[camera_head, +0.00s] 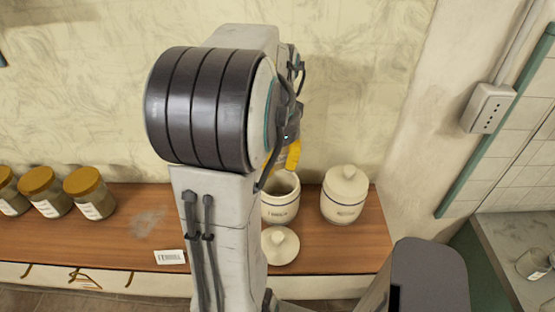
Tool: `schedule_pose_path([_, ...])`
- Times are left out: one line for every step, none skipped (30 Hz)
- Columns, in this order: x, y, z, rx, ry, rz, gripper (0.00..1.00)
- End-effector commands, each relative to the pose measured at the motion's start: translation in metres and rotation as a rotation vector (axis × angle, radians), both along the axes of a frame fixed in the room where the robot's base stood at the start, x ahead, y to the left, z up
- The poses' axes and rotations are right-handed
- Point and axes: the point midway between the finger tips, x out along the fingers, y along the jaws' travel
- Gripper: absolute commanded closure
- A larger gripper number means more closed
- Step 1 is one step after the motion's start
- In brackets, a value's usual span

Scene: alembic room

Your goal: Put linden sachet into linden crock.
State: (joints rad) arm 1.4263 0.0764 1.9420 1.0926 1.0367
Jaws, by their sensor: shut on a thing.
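My gripper (291,158) shows only in part, its yellow fingers above and just behind the open crock; my arm hides the rest. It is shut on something. The linden sachet cannot be made out clearly; it is hidden behind my arm or between the fingers. The open cream crock (282,211) stands upright on the wooden shelf, its dark mouth facing up. Its label is too small to read surely, so I cannot confirm that it is the linden crock. A loose cream lid (281,248) lies on the shelf in front of it.
A second cream crock (343,200), lidded, stands close on the right. Several jars with orange-brown lids (85,182) stand at the left of the wooden shelf (110,235). A small white label card (170,257) is at its front edge. The shelf's middle left is clear.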

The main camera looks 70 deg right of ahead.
Motion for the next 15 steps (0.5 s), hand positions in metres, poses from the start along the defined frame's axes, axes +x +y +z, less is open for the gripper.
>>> schedule_pose_path([0.0,-0.0005,0.0001,-0.001,-0.001,-0.024,0.92])
schedule_pose_path([0.0001,-0.0007,0.0001,-0.001,-0.001,-0.04,0.92])
schedule_pose_path([0.0001,-0.0009,0.0001,-0.002,-0.002,-0.06,0.92])
schedule_pose_path([0.0001,-0.0011,0.0001,-0.002,-0.003,-0.077,0.92])
schedule_pose_path([0.0001,-0.0013,0.0001,-0.002,-0.003,-0.092,0.92])
schedule_pose_path([0.0002,-0.0015,0.0,-0.002,-0.004,-0.115,0.92])
schedule_pose_path([0.0002,-0.0017,0.0,-0.002,-0.005,-0.131,0.92])
schedule_pose_path([0.0002,-0.0018,0.0001,-0.003,-0.005,-0.148,0.92])
schedule_pose_path([0.0002,-0.002,0.0001,-0.003,-0.005,-0.172,0.92])
schedule_pose_path([0.0002,-0.0022,0.0001,-0.004,-0.007,-0.19,0.92])
schedule_pose_path([0.0003,-0.0022,0.0002,-0.004,-0.007,-0.209,0.92])
schedule_pose_path([0.0003,-0.0024,0.0002,-0.004,-0.008,-0.234,0.92])
schedule_pose_path([0.0003,-0.0026,0.0002,-0.004,-0.009,-0.252,0.92])
schedule_pose_path([0.0003,-0.0026,0.0002,-0.005,-0.01,-0.27,0.92])
schedule_pose_path([0.0003,-0.0027,0.0002,-0.005,-0.01,-0.291,0.92])
